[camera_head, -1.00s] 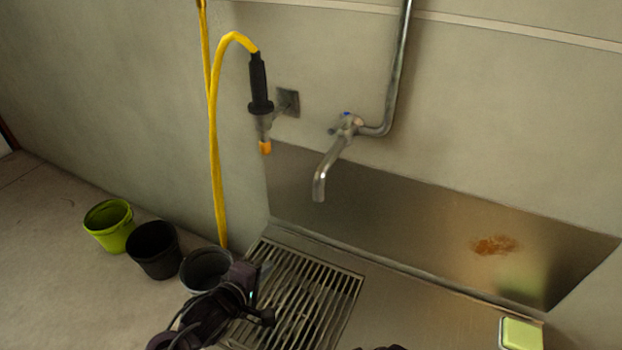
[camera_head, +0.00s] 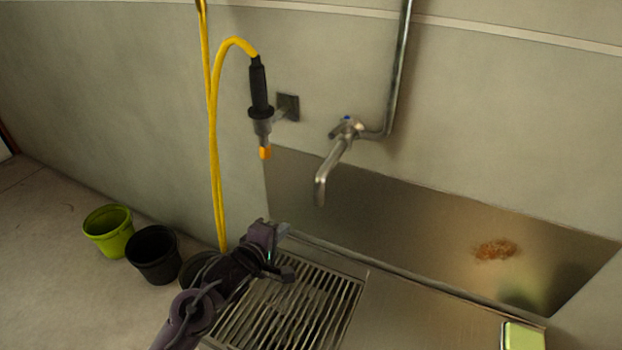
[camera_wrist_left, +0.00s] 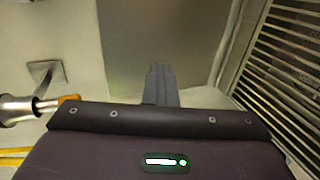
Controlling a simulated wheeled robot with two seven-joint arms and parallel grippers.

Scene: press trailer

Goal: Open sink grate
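The sink grate (camera_head: 318,312) is a slatted metal grid at the left end of the steel sink top. It appears to lie flat in the head view, and its slats also show at the right of the left wrist view (camera_wrist_left: 285,60). My left gripper (camera_head: 282,230) is over the grate's back left corner, near the wall, and hides part of it. Its fingers (camera_wrist_left: 161,80) look together in the left wrist view, with nothing visible between them. They appear apart from the grate. My right gripper is not in view.
A tap (camera_head: 330,170) and a yellow hose with a black spray handle (camera_head: 260,90) are on the wall behind. Green (camera_head: 108,232) and black (camera_head: 153,255) buckets stand on the floor at left. A green sponge-like block (camera_head: 524,337) lies at right.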

